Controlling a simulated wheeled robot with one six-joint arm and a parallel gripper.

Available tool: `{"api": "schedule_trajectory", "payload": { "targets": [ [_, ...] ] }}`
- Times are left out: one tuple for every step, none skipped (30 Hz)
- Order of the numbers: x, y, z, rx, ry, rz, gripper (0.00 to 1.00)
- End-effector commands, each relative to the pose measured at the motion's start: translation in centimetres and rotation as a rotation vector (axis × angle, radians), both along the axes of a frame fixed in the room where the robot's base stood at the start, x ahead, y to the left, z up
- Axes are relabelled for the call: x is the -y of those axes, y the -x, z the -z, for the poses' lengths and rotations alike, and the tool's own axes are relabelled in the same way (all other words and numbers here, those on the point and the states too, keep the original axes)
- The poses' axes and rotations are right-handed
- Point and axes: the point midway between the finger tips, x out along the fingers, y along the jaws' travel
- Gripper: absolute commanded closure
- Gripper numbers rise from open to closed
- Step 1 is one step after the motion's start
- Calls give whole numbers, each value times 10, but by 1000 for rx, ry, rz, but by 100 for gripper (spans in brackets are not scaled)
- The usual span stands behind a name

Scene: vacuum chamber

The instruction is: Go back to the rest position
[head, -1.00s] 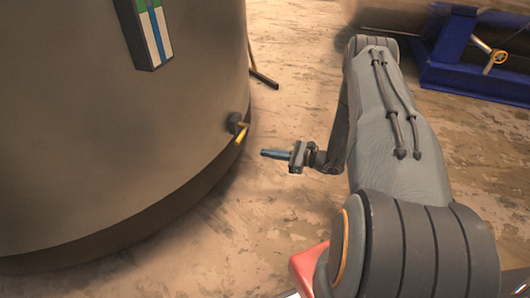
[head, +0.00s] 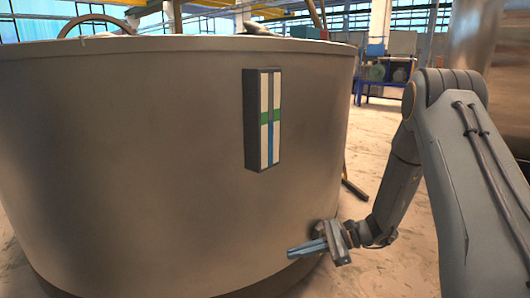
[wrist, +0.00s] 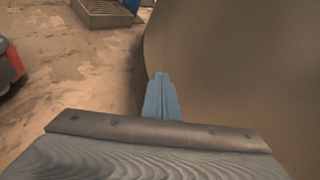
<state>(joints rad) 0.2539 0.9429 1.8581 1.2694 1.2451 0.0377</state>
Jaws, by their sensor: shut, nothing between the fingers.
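My gripper (head: 306,248) shows in the head view at the lower right of the chamber, in front of its lower wall. Its blue-grey fingers are together with nothing between them and point left. In the wrist view the shut fingers (wrist: 162,98) point up the picture, beside the curved chamber wall. The large grey-brown vacuum chamber (head: 130,150) fills the left and middle of the head view, and its wall (wrist: 235,70) fills the right of the wrist view. I cannot tell the exact gap between fingers and wall.
A box with white, green and blue faces (head: 264,120) is fixed on the chamber wall. Sandy floor (head: 372,150) lies open right of the chamber. A blue stand (head: 385,85) is far back. The wrist view shows a slatted crate (wrist: 105,12) and a red object (wrist: 8,68).

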Motion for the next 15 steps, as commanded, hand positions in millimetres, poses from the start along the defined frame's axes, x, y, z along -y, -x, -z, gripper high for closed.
{"api": "schedule_trajectory", "payload": {
  "targets": [
    [-21,12,-18,26,35,-77,100],
    [-31,20,-26,40,58,-121,100],
    [-43,31,-36,58,87,-178,100],
    [-52,40,-44,73,109,-220,100],
    [-60,49,-51,90,131,-261,100],
    [-71,61,-61,111,159,-317,100],
    [-78,70,-68,129,180,-359,100],
    [-85,80,-74,147,201,-399,100],
    [-93,92,-83,172,229,-454,100],
    [-99,102,-89,192,250,-493,100],
    [-104,112,-95,211,271,-535,100],
    [-111,125,-103,241,298,-588,100],
    [-115,135,-109,262,319,-626,100],
    [-118,145,-114,285,338,-666,100],
    [-123,157,-121,316,365,-717,100]
  ]
}}
